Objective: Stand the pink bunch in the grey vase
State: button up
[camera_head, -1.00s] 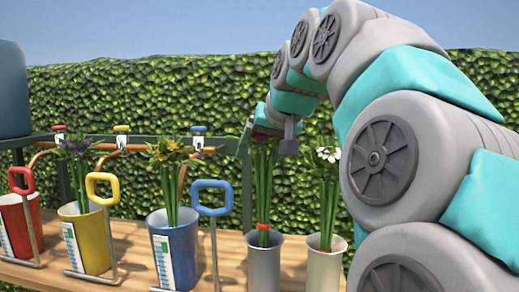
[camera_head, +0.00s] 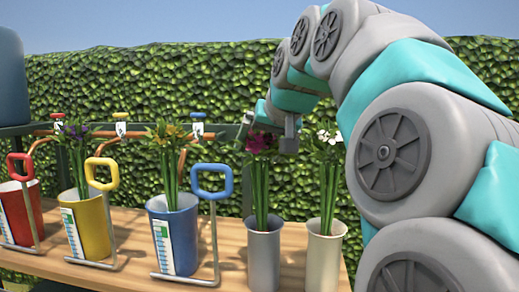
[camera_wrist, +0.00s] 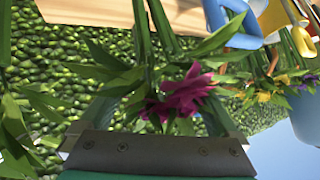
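The pink bunch (camera_head: 262,190) stands upright in the grey vase (camera_head: 263,260), its stems inside the rim and its magenta flowers on top. The lower stems are hidden by the vase wall. My gripper (camera_head: 267,138) is right at the flower heads, above the vase. In the wrist view the gripper (camera_wrist: 160,108) has its fingers spread wide, with the magenta flowers (camera_wrist: 185,95) between them and not clamped.
A cream vase (camera_head: 325,262) with white flowers stands close on the right. Blue (camera_head: 180,245), yellow (camera_head: 88,232) and red (camera_head: 20,215) pots with looped handles stand left on the wooden table (camera_head: 125,225). A hedge is behind.

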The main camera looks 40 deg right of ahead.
aim_at(268, 135)
jog(key=shift+r, duration=0.1)
jog(key=v, duration=0.7)
jog(key=shift+s+r, duration=0.15)
jog(key=shift+s, duration=0.05)
jog(key=shift+s+a, duration=0.1)
jog(key=shift+s, duration=0.1)
dwell(0.8)
